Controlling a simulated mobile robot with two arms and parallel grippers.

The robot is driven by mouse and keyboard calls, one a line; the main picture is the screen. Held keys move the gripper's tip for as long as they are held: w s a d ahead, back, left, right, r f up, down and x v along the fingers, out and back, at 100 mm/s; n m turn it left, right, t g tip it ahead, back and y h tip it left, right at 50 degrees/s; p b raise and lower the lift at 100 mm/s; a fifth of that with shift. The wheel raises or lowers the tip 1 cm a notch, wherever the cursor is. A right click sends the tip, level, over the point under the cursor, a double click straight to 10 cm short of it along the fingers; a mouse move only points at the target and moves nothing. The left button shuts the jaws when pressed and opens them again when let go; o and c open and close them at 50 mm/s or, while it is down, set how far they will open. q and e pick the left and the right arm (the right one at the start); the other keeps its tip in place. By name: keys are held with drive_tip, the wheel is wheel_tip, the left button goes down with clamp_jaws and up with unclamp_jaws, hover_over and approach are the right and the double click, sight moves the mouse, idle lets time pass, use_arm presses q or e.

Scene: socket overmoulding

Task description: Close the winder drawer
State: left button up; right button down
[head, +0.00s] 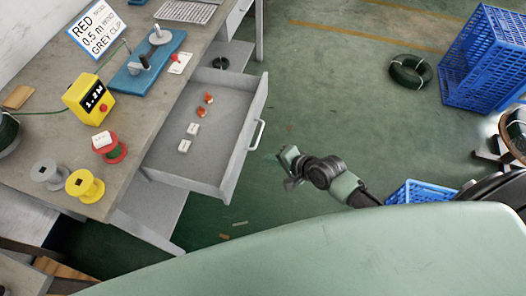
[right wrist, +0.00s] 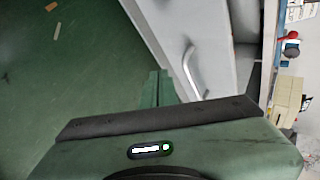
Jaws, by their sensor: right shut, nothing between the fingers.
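The winder drawer (head: 204,165) is pulled out from the workbench in the head view. Inside it lie orange pieces (head: 206,98) and white labelled pieces (head: 188,138). Its handle (head: 257,134) is on the front panel and also shows in the right wrist view (right wrist: 193,72). My right gripper (head: 286,158) is shut and empty, to the right of the drawer front and apart from it in the head view. In the right wrist view its fingers (right wrist: 160,88) point toward the drawer front, left of the handle. My left gripper is not in view.
The workbench (head: 135,130) carries a blue winder (head: 148,68), a yellow counter (head: 90,98), several spools and a sign (head: 97,30). Blue crates (head: 490,58) and a cable coil (head: 410,71) stand on the green floor. The floor right of the drawer is mostly clear.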

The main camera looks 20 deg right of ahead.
drive_tip(key=w+a, duration=0.2)
drive_tip(key=w, duration=0.1)
drive_tip(key=shift+w+r+p, duration=0.1)
drive_tip(key=shift+w+p, duration=0.05)
drive_tip(key=shift+p, duration=0.15)
